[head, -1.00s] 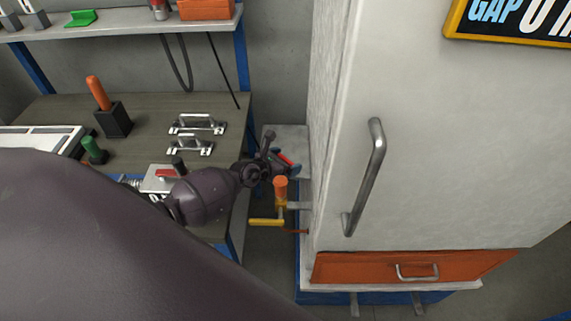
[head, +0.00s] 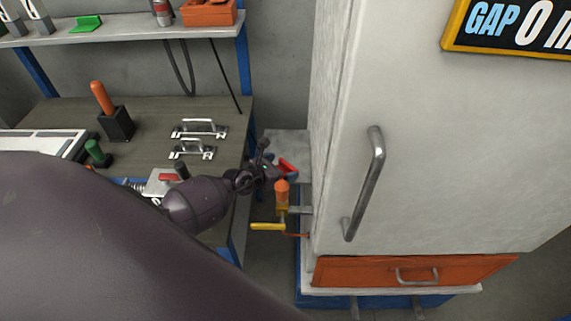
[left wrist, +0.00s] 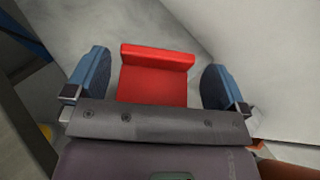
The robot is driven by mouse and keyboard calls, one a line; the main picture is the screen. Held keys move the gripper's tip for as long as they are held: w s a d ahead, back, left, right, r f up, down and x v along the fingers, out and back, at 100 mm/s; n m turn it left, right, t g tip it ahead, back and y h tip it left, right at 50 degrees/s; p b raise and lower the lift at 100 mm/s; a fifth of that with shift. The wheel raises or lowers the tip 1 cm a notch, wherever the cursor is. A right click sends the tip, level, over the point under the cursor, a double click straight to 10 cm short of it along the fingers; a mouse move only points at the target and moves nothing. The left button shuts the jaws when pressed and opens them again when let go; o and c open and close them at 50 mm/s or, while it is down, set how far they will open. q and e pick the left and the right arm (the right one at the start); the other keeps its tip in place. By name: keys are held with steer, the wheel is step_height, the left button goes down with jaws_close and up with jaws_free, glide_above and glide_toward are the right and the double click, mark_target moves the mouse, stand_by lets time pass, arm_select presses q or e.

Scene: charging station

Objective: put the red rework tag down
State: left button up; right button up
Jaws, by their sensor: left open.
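The red rework tag (left wrist: 155,85) shows in the left wrist view as a flat red plate with a raised bar at its far end. A small red part of it (head: 288,167) shows in the head view at the tip of my left arm. My left gripper (left wrist: 154,82) is open, with one blue-padded finger on each side of the tag and a gap to each. The tag's near end is hidden behind my gripper body. A pale grey surface lies beyond the tag; I cannot tell whether the tag touches it. My right gripper is not in view.
A tall white cabinet (head: 430,140) with a metal handle stands close to the right of my left gripper. A yellow-and-orange crank (head: 282,205) sits just below it. The workbench (head: 150,150) with metal handles and an orange-handled tool is at left.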

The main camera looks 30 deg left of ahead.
arm_select(q)
steer(key=p+v, duration=0.1)
steer(key=v, duration=0.8)
stand_by(0.3)
